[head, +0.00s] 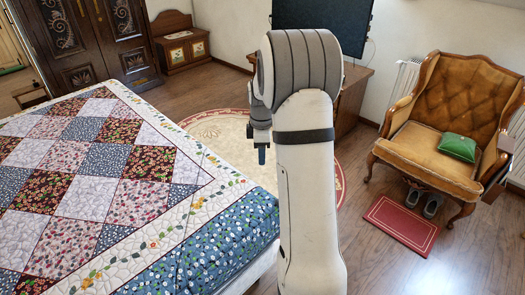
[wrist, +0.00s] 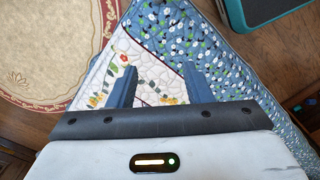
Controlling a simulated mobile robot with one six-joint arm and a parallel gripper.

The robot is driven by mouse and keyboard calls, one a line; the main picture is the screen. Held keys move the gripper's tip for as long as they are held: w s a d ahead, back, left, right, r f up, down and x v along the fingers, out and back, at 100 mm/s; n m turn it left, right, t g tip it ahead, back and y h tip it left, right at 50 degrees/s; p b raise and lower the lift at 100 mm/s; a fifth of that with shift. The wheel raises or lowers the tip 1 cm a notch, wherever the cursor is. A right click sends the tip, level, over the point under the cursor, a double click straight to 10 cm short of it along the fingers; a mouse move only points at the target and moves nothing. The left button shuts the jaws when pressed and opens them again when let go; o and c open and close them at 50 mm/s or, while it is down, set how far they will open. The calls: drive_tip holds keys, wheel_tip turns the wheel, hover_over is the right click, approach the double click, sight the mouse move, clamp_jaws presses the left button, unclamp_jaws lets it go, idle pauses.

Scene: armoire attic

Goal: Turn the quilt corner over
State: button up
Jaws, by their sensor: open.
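The patchwork quilt (head: 130,185) lies flat over the bed at the left of the head view. It has a white floral border and a blue floral outer edge (head: 225,245). Its near right corner (head: 268,200) hangs over the bed's edge, left of my arm. In the wrist view the quilt's blue edge (wrist: 190,35) and white border (wrist: 150,70) fill the middle. My gripper (wrist: 157,82) is open, its two blue fingers apart over the corner area with nothing held between them. In the head view my gripper (head: 262,152) is partly hidden by my arm.
A round cream rug (head: 215,125) lies on the wooden floor beyond the bed. An orange armchair (head: 425,150) with a green cushion (head: 457,147) stands at the right. A red mat (head: 400,225) and dark shoes (head: 432,205) lie before it. A dark wardrobe (head: 95,40) stands behind the bed.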

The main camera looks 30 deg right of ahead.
clamp_jaws()
idle(1.2)
drive_tip(key=c, duration=0.9)
unclamp_jaws()
drive_tip(key=shift+c, duration=0.2)
drive_tip(key=o, duration=0.9)
drive_tip(key=shift+o, duration=0.2)
wheel_tip(320, 180, up, 8)
drive_tip(key=shift+f, duration=0.1)
drive_tip(key=shift+c, duration=0.4)
